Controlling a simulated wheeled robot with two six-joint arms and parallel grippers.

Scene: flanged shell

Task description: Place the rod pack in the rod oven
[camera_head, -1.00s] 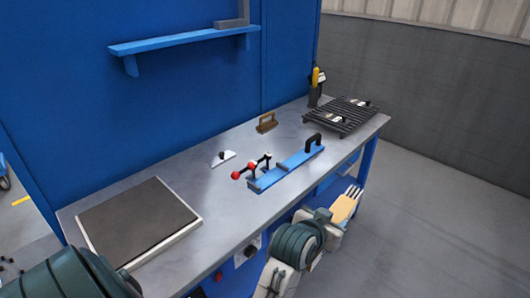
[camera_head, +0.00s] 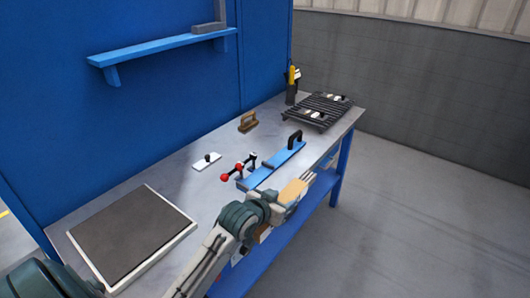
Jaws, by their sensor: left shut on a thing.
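My left gripper (camera_head: 308,180) reaches out at the front edge of the workbench, right of the blue clamp fixture. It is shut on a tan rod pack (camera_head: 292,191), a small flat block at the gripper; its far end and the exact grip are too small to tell. I cannot make out a rod oven in this view. My right gripper is not in view.
Floor at right is clear.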

